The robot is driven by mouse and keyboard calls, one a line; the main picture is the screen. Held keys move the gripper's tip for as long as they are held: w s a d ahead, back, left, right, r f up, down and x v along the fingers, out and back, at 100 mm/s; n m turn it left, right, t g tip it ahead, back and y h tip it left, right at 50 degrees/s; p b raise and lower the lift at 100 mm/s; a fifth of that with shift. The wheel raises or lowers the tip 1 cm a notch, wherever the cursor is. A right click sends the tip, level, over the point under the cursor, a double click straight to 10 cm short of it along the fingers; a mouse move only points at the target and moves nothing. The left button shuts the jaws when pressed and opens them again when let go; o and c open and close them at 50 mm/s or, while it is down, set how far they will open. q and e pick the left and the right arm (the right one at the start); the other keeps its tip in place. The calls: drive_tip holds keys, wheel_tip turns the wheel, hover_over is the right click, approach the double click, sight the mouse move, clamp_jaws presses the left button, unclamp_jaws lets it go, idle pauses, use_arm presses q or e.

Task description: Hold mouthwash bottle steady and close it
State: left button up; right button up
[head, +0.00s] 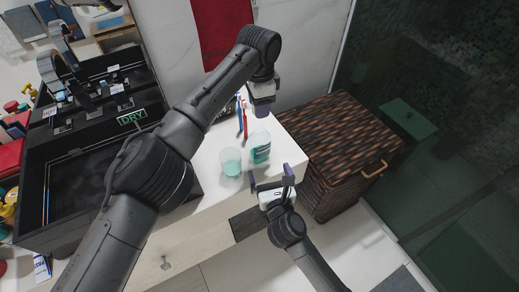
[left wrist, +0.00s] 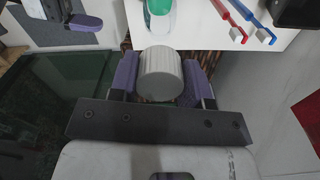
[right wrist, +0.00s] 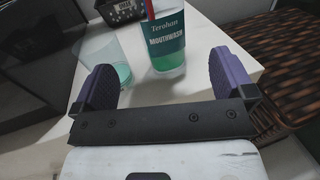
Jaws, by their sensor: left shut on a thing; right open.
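The mouthwash bottle (head: 260,150), clear with green liquid and a dark green label, stands on the white counter near its edge. Its label reads in the right wrist view (right wrist: 164,45), where its top is cut off. My left gripper (head: 263,108) is shut on the white ribbed cap (left wrist: 160,75), beyond the bottle and apart from it. Part of the bottle shows at the top of the left wrist view (left wrist: 158,22). My right gripper (head: 271,177) is open and empty, just in front of the bottle, its fingers pointing toward it.
A clear cup (head: 230,162) with green liquid stands close left of the bottle. A brown wicker hamper (head: 340,140) stands right of the counter. A black sink (head: 85,170) is at left.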

sight(262, 149)
drive_tip(key=shift+w, duration=0.1)
drive_tip(key=x, duration=1.1)
drive_tip(key=shift+w+r, duration=0.1)
drive_tip(key=shift+w, duration=0.3)
drive_tip(key=shift+c, duration=0.3)
drive_tip(key=c, duration=1.3)
use_arm(q)
drive_tip(key=shift+f, duration=2.55)
drive_tip(key=shift+a+f, duration=0.1)
drive_tip(key=shift+f, duration=0.75)
drive_tip(key=shift+f, duration=0.55)
